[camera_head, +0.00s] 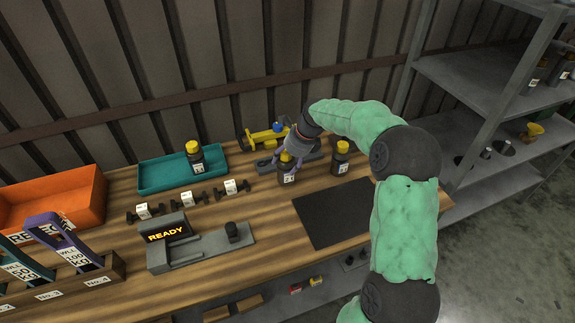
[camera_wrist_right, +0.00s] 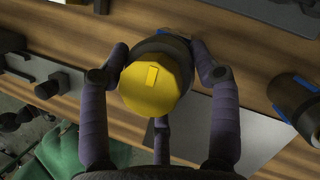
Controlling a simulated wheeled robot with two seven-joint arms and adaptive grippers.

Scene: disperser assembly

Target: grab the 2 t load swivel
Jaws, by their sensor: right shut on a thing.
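A dark load swivel with a yellow top and a white label (camera_head: 287,178) stands upright on the wooden bench. The label is too small to read surely. My right gripper (camera_head: 292,160) reaches down over it and is shut on it. In the right wrist view its yellow cap (camera_wrist_right: 152,85) sits between the purple fingers of my right gripper (camera_wrist_right: 160,70). A similar swivel (camera_head: 341,159) stands just to the right, and it also shows in the right wrist view (camera_wrist_right: 295,98). Another similar swivel (camera_head: 195,157) stands in the teal tray (camera_head: 155,178). My left gripper is not in view.
A black mat (camera_head: 330,215) lies in front of the swivels. A grey fixture reading READY (camera_head: 167,233) and several small black shackle-like parts (camera_head: 190,200) are to the left. An orange bin (camera_head: 85,185) stands far left. A yellow device (camera_head: 265,136) is behind. Metal shelves (camera_head: 470,90) stand right.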

